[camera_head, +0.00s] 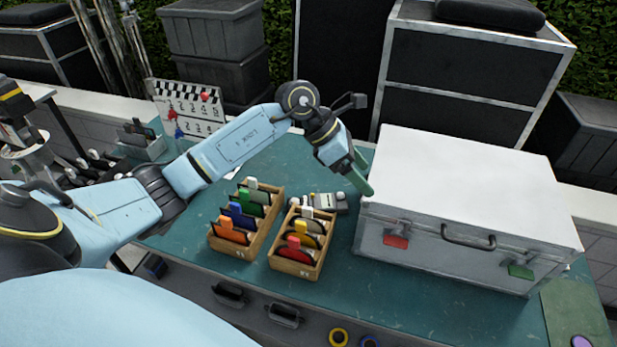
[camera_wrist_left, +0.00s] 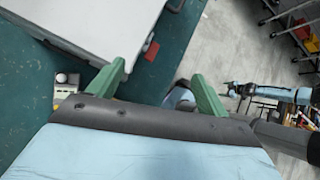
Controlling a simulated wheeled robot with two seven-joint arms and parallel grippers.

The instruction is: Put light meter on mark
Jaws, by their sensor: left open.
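A small grey device with a white dome, which looks like the light meter (camera_head: 325,203), lies on the teal worktop just behind the two wooden filter boxes. It also shows at the left of the left wrist view (camera_wrist_left: 66,88). My left gripper (camera_head: 362,180) is open and empty, with green fingers. It is above and to the right of the meter, near the silver case's left edge. In the left wrist view the fingers (camera_wrist_left: 158,72) are spread apart with nothing between them. I cannot make out the mark for certain. My right gripper is not seen.
A big silver case (camera_head: 470,185) fills the right of the worktop (camera_head: 400,305). Two wooden boxes of coloured filters (camera_head: 236,248) (camera_head: 295,270) stand left of centre. A clapperboard (camera_head: 188,108) stands at the back left. A green mat (camera_head: 572,310) with a purple disc (camera_head: 581,341) is at the right corner.

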